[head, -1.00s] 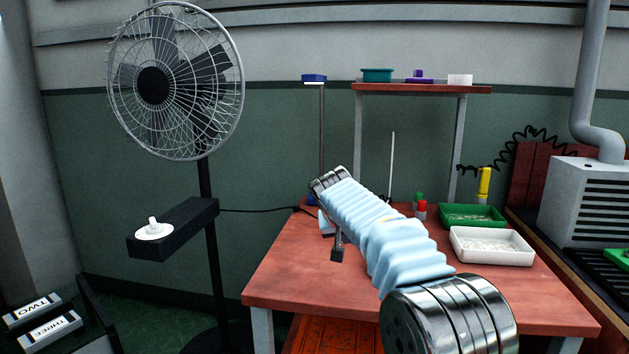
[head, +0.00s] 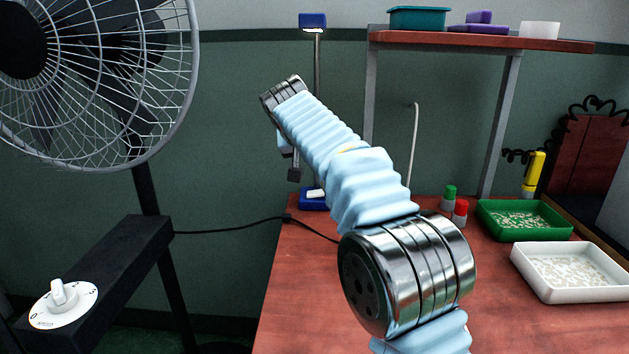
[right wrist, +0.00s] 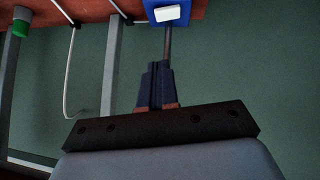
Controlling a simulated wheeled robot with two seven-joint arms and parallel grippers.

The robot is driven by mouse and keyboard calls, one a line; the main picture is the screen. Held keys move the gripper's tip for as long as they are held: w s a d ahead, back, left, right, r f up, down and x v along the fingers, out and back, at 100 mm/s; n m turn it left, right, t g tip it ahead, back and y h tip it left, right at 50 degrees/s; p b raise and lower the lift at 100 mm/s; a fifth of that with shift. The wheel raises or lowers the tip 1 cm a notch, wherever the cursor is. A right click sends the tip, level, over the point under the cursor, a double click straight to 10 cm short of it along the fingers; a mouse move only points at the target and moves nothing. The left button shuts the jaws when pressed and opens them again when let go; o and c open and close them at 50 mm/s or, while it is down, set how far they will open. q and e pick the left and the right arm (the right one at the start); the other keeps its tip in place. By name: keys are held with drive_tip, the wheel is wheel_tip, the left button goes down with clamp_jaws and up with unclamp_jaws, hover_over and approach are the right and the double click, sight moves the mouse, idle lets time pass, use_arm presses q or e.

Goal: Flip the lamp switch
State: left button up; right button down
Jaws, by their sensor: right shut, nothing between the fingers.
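The lamp has a blue head (head: 313,20) on a thin upright pole (head: 317,90). Its blue base (head: 312,203) stands at the table's back left, with a white switch (head: 316,194) on it. My right gripper (head: 294,174) is just above and left of the switch in the head view, partly hidden by my arm. In the right wrist view its fingers (right wrist: 159,68) are shut and empty. They point toward the blue base (right wrist: 150,8) and white switch (right wrist: 171,14), with a visible gap. Which way the switch is tipped I cannot tell. My left gripper is not in view.
A fan (head: 90,80) with a white dial (head: 63,303) stands at left. A black cable (head: 230,229) runs to the red table (head: 300,300). Green (head: 525,234) and white (head: 570,290) trays, and small red and green-capped bottles, are to the right, below a shelf (head: 480,40).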

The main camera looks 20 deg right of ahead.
drive_tip(key=p, duration=0.1)
hover_over(316, 194)
drive_tip(key=s, duration=0.2)
wheel_tip(316, 194, down, 7)
wheel_tip(316, 194, down, 3)
drive_tip(key=shift+d+r, duration=0.1)
drive_tip(key=shift+r, duration=0.1)
drive_tip(key=shift+d+f, duration=0.15)
drive_tip(key=shift+f, duration=0.5)
drive_tip(key=shift+s+d+f+y+b, duration=0.15)
drive_tip(key=shift+f+b, duration=0.15)
drive_tip(key=shift+b, duration=0.2)
drive_tip(key=shift+s+d+f+y+b, duration=0.15)
drive_tip(key=shift+f+b, duration=0.1)
drive_tip(key=shift+b, duration=0.25)
drive_tip(key=shift+m+y, duration=0.3)
drive_tip(key=shift+m, duration=0.1)
drive_tip(key=shift+a, duration=0.1)
